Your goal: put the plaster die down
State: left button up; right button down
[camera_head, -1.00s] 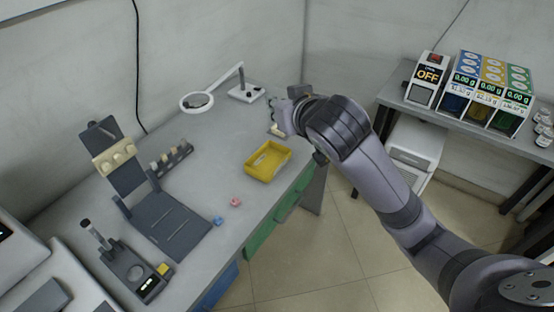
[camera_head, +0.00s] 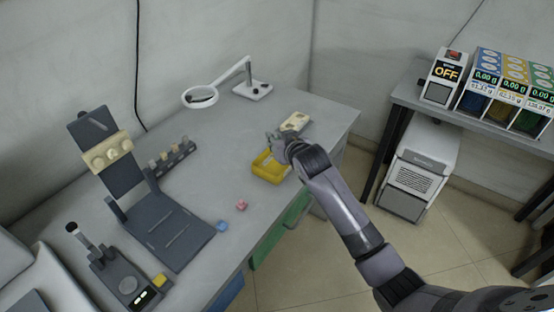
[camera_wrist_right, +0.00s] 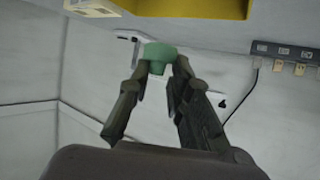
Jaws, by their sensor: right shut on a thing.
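The plaster die appears as a small green piece (camera_wrist_right: 159,52) in the right wrist view. My right gripper (camera_wrist_right: 158,75) is shut on it, one finger on each side. In the head view the right gripper (camera_head: 273,143) is above the far end of the yellow tray (camera_head: 266,175). The die cannot be made out there. A cream block with holes (camera_head: 296,121) lies on the bench just behind the gripper. A similar pink piece (camera_head: 241,204) and a blue piece (camera_head: 222,226) stand near the bench's front edge. My left gripper is not in view.
A magnifier lamp (camera_head: 201,98) stands at the back. A dark stand with a cream rack (camera_head: 107,152), a small peg rack (camera_head: 172,157) and a device (camera_head: 128,284) occupy the left. The bench (camera_head: 215,150) is clear between peg rack and tray.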

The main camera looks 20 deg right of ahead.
aim_at(277, 168)
notch_tip(277, 168, down, 8)
jog(key=shift+r, duration=0.1)
dwell(0.4)
jog(key=c, duration=1.5)
grip_release()
jog(key=shift+o, duration=0.2)
jog(key=shift+s+r, duration=0.1)
jog(key=v, duration=1.1)
jog(key=shift+s+r, duration=0.2)
jog(key=shift+s, duration=0.15)
